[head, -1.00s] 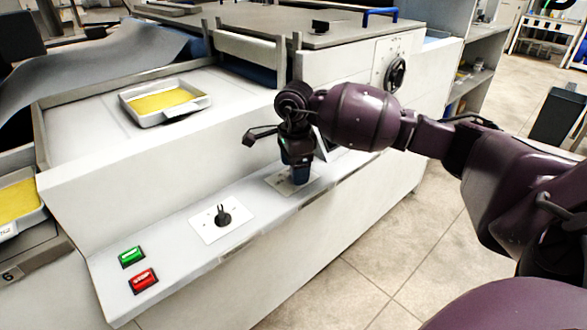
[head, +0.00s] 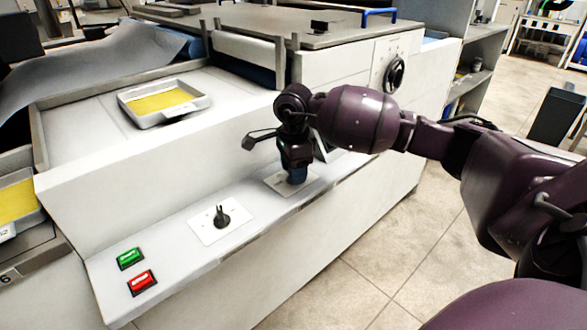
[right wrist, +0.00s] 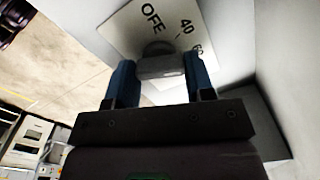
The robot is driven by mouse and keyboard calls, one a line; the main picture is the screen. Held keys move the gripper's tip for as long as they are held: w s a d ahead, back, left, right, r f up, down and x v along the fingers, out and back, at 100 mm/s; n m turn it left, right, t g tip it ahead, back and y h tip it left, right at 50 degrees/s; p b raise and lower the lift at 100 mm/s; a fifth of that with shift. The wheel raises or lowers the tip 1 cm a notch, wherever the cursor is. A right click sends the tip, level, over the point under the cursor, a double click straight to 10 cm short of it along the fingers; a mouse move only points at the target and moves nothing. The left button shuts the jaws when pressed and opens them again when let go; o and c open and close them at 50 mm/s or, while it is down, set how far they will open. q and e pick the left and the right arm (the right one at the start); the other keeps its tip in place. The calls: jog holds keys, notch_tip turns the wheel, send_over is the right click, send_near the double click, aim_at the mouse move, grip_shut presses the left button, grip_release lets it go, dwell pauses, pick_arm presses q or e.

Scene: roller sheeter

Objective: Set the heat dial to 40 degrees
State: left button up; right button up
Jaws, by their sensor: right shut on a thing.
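The heat dial is a grey knob (right wrist: 160,62) on a white plate (right wrist: 118,30) in the right wrist view. The plate carries the marks OFF, 40 and 60. My right gripper (right wrist: 160,72) has its two blue fingers on either side of the knob and is shut on it. In the head view the right gripper (head: 296,174) points down at the dial's plate (head: 275,182) on the machine's front ledge and hides the knob. I cannot tell exactly which mark the knob points to. My left gripper is not in view.
Left along the ledge are another black knob (head: 222,216) on a white plate, a green button (head: 131,258) and a red button (head: 142,282). A tray of yellow material (head: 165,103) sits on the machine top. A black handwheel (head: 396,74) is on the machine's right side.

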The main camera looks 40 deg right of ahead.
jog(key=shift+f, duration=0.15)
jog(key=shift+n+b, duration=0.55)
jog(key=shift+n, duration=1.05)
jog(key=shift+n+b, duration=0.65)
jog(key=shift+n, duration=0.55)
jog(key=shift+n+b, duration=0.4)
jog(key=shift+n, duration=1)
jog(key=o, duration=0.9)
